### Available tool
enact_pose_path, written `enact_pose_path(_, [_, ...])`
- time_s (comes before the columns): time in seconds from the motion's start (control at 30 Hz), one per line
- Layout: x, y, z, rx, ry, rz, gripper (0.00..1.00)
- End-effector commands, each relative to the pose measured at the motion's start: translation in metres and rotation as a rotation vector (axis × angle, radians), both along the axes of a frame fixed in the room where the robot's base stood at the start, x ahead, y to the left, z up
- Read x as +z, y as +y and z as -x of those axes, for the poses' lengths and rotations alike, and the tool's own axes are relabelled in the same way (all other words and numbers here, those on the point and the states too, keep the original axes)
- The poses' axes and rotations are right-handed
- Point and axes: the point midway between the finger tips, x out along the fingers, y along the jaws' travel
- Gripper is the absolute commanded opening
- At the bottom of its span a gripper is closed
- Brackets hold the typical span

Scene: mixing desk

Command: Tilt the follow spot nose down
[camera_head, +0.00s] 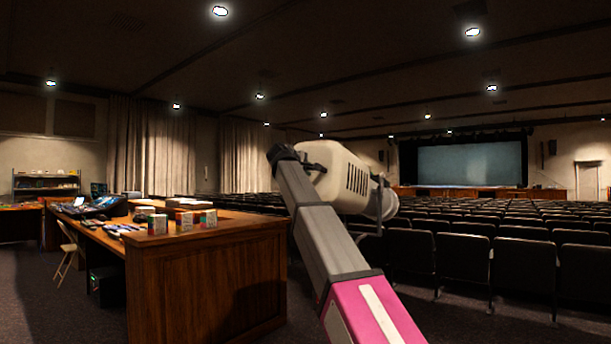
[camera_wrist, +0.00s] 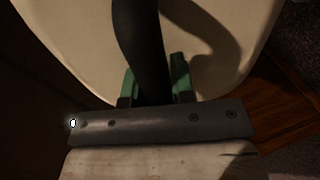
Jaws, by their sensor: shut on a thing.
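The follow spot (camera_head: 345,178) is a cream housing with dark vent slots, in the middle of the head view. Its round nose (camera_head: 383,203) points right and away, and sits lower in the picture than the rear. In the wrist view its cream back (camera_wrist: 60,45) fills the upper part. A black curved handle (camera_wrist: 137,35) runs down from it between the green fingers of my gripper (camera_wrist: 154,82). My gripper is shut on this handle. In the head view my grey and pink arm covers part of the housing, and my fingers are hidden.
A wooden desk (camera_head: 200,285) stands at the left, with small boxes (camera_head: 158,224) near its corner and a mixing console (camera_head: 100,207) further back. A folding chair (camera_head: 68,250) is at far left. Rows of dark seats (camera_head: 520,262) fill the right, before a stage screen (camera_head: 470,163).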

Motion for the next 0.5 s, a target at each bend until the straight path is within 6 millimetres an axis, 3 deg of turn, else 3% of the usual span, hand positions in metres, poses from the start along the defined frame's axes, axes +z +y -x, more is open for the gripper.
enact_pose_path(0.07, [0.0073, -0.0002, -0.002, 0.003, -0.012, 0.01, 0.0])
enact_pose_path(0.1, [0.0076, -0.0002, -0.0021, 0.002, -0.013, 0.011, 0.36])
enact_pose_path(0.13, [0.0074, -0.0002, -0.0021, 0.002, -0.012, 0.011, 0.46])
enact_pose_path(0.5, [0.0051, 0.0022, 0.0023, 0.002, -0.008, 0.006, 0.48])
